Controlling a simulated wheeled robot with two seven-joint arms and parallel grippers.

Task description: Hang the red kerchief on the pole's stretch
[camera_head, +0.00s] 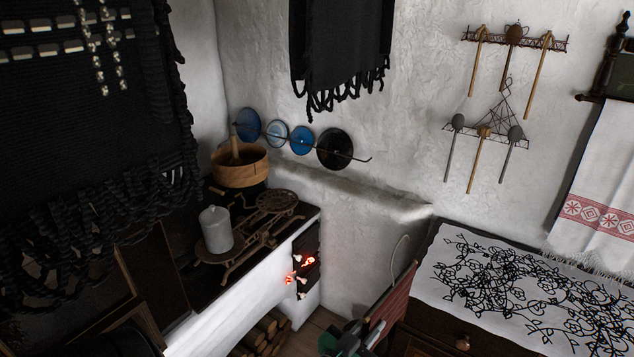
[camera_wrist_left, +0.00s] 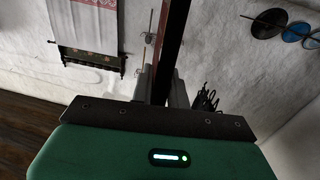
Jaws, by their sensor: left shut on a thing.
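The red kerchief (camera_head: 388,308) shows at the bottom centre of the head view as a narrow, dull red strip, seen nearly edge-on. My left gripper (camera_head: 366,336) comes in at the bottom edge and is shut on it. In the left wrist view the kerchief (camera_wrist_left: 172,45) is a thin dark red band rising from between the grey fingers of my left gripper (camera_wrist_left: 163,90). The pole itself is not visible. A black fringed shawl (camera_head: 342,45) hangs from above the top edge, and a larger black shawl (camera_head: 90,120) hangs at the left. My right gripper is not in view.
The stove top (camera_head: 270,245) holds a wooden-sided pot (camera_head: 240,170) and a scale with a grey canister (camera_head: 215,230). A chest (camera_head: 425,345) with a patterned cloth stands at the right. Utensil racks (camera_head: 515,40) and a white towel (camera_head: 600,180) hang on the wall.

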